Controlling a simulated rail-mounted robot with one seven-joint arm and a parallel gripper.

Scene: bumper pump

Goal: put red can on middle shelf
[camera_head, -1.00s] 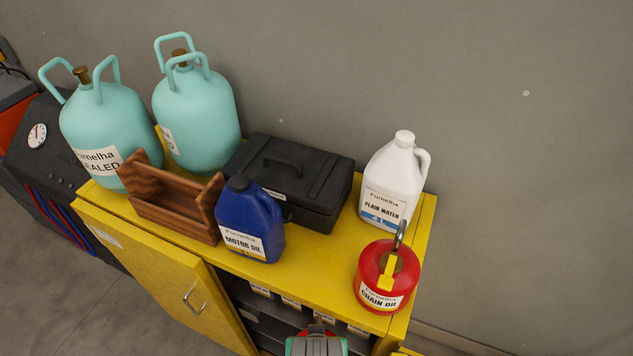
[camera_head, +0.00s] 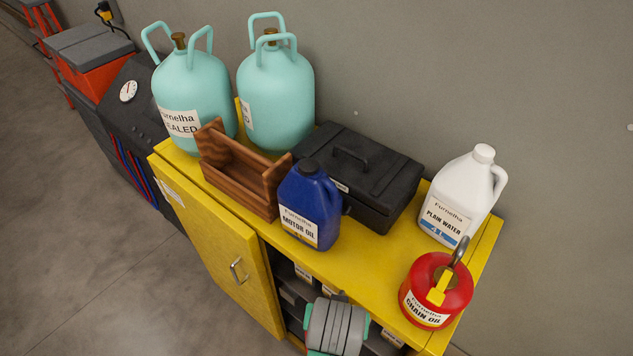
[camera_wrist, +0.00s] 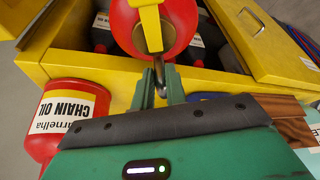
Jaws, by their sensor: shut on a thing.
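My gripper (camera_wrist: 159,82) is shut on the grey metal spout or hook of a red can (camera_wrist: 178,22) with a yellow strip on top. In the wrist view this can hangs before the cabinet's open front. In the head view my green and grey gripper body (camera_head: 338,325) is at the bottom, and the held can is hidden beneath it. A second red can (camera_head: 437,290), labelled Chain Oil, stands on the right end of the cabinet top; it also shows in the wrist view (camera_wrist: 62,125). The cabinet shelves (camera_head: 292,293) are partly visible; I cannot tell which is the middle one.
The yellow cabinet (camera_head: 375,268) carries a blue motor oil jug (camera_head: 310,205), a wooden carrier (camera_head: 237,180), a black toolbox (camera_head: 375,185), a white water jug (camera_head: 460,200) and two teal tanks (camera_head: 275,95). Its door (camera_head: 215,245) stands open at the left. Dark labelled containers (camera_wrist: 100,35) are inside.

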